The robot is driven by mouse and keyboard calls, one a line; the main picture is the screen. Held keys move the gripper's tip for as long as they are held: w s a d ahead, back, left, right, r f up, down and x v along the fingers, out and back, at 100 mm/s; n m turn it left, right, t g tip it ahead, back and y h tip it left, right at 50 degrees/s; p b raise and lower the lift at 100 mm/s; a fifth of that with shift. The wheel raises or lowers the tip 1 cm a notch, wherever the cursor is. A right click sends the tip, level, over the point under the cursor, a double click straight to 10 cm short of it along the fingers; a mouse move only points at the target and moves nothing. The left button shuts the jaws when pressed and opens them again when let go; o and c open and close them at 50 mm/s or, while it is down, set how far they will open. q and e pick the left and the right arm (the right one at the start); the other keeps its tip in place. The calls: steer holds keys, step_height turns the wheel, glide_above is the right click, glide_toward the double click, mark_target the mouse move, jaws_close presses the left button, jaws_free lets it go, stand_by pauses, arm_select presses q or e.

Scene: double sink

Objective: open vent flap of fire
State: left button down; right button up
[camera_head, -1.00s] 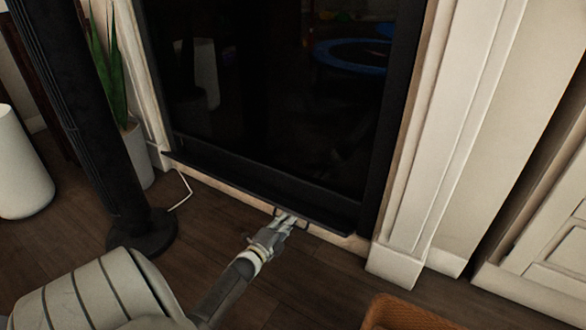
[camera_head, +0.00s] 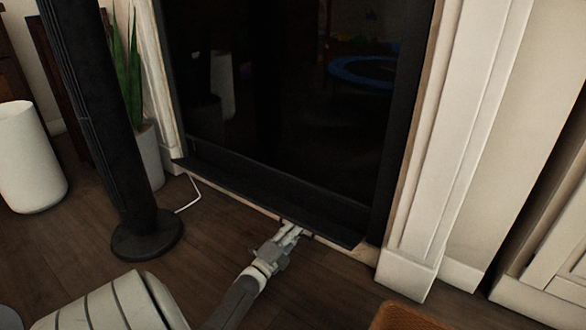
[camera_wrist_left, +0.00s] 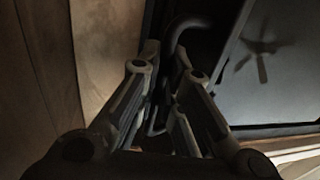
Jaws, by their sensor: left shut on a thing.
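The fireplace (camera_head: 290,90) has a dark glass front in a black frame with a pale surround. Its vent flap (camera_head: 260,197) is the black strip along the bottom, tilted outward from the frame. My left gripper (camera_head: 297,230) is at the flap's lower front edge, right of its middle. In the left wrist view its fingers (camera_wrist_left: 163,95) are close together around a dark curved handle (camera_wrist_left: 185,28). The gripper is shut on this handle, though the contact itself is dark and partly hidden by the fingers. My right gripper is not in view.
A black tower fan (camera_head: 105,120) stands on the floor at the left, with a potted plant (camera_head: 148,155) behind it. A white cylinder (camera_head: 28,160) stands further left. An orange-brown basket (camera_head: 405,317) is at the bottom right. Wooden floor (camera_head: 325,285) is clear before the fireplace.

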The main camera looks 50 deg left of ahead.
arm_select(q)
steer(key=c, duration=1.8)
jaws_free()
steer(key=shift+r, duration=0.1)
steer(key=shift+c, duration=0.2)
steer(key=shift+r, duration=0.15)
